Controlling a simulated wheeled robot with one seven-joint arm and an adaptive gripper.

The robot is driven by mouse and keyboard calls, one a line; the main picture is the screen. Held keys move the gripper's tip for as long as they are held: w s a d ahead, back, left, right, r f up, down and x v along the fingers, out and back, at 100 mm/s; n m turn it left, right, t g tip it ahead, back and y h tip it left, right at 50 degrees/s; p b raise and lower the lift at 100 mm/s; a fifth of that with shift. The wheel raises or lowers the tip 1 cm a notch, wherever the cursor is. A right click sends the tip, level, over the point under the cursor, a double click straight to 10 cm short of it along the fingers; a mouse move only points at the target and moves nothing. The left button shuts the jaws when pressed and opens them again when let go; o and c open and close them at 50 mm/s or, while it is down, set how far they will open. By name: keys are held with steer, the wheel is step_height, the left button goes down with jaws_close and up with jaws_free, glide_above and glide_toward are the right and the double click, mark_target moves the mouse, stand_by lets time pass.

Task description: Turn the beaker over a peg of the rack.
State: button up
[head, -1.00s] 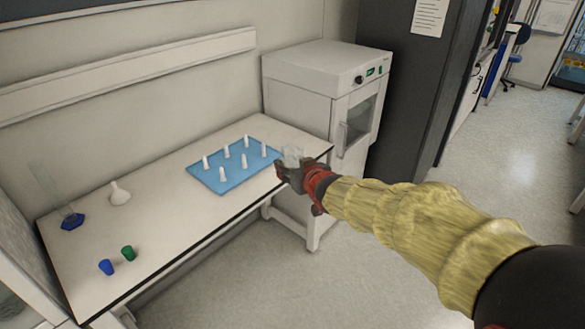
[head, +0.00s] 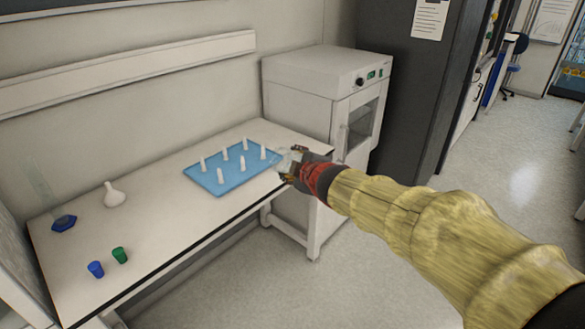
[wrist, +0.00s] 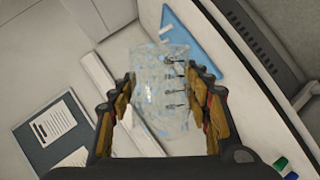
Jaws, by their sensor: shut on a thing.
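The glass beaker (wrist: 160,95) is clear with dark markings and sits between the two fingers of my gripper (wrist: 162,105) in the wrist view. My gripper (head: 288,164) is shut on it. In the head view the beaker (head: 289,157) is small and partly hidden by the gripper; its exact tilt is hard to tell there. The gripper and beaker are just right of the rack, near the bench's right end. Part of the blue rack (wrist: 205,45) shows behind the beaker in the wrist view.
The white bench (head: 160,225) also bears a white flask (head: 114,194), a clear cylinder with a blue base (head: 64,223), a blue cup (head: 96,269) and a green cup (head: 119,256) at left. A white oven (head: 325,90) stands close behind the gripper.

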steer(key=shift+r+n, duration=0.1)
steer(key=shift+n, duration=0.4)
steer(key=n+b, duration=0.1)
steer(key=n, duration=0.2)
steer(key=shift+n, duration=0.4)
steer(key=n, duration=0.3)
steer(key=n, duration=0.2)
steer(key=shift+n, duration=0.3)
steer(key=n, duration=0.4)
steer(key=shift+n, duration=0.3)
